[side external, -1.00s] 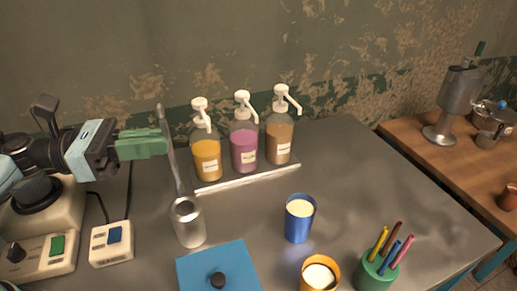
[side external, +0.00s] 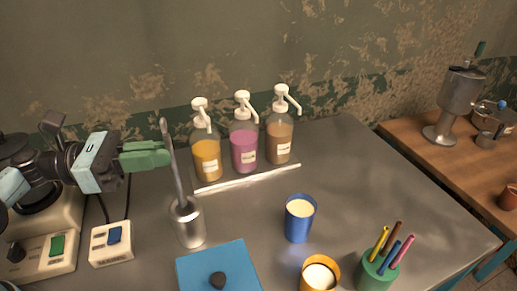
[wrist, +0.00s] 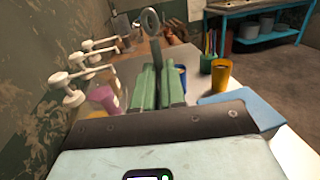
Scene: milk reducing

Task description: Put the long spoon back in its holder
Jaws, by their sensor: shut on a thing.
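My gripper (side external: 165,154), with green fingers, is shut on the long spoon (side external: 179,180), a thin grey metal handle. In the wrist view the gripper (wrist: 158,72) has the spoon (wrist: 150,22) between its fingers, with a rounded end above them. The holder (side external: 190,228) is a silver metal cylinder standing upright on the counter, below and right of the gripper. The spoon leans slightly, and its lower end is inside the mouth of the holder. How deep it reaches is hidden by the holder wall.
Three pump bottles (side external: 244,150) stand on a tray behind the holder. A blue lidded box (side external: 240,258) is close in front. A blue cup (side external: 299,222), an orange cup (side external: 322,274) and a green pen pot (side external: 372,277) stand to the right. The counter's right side is clear.

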